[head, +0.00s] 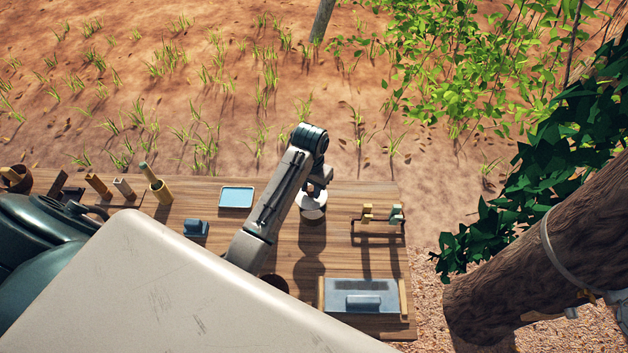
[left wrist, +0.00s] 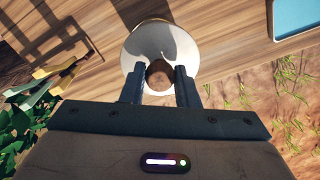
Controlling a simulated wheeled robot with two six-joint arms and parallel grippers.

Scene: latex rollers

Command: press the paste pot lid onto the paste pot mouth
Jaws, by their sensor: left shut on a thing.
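My left gripper (head: 316,184) points down over the table's far side, its fingers small and partly hidden in the head view. In the left wrist view, the two dark fingers (left wrist: 160,88) are shut on a brown knob (left wrist: 160,74). The knob sits at the middle of a round, glossy white piece (left wrist: 158,42), which looks like the paste pot lid. The white piece also shows below the gripper in the head view (head: 312,202). Whatever is beneath it is hidden, so I cannot tell whether it touches a pot mouth. My right gripper is not in view.
The wooden table (head: 345,258) carries a blue tray (head: 236,197), a blue block (head: 196,228), a small rack (head: 378,219) and a grey-blue slab (head: 361,295). A dark round vessel (head: 274,282) is partly hidden by my arm. A tree trunk (head: 535,255) stands at right.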

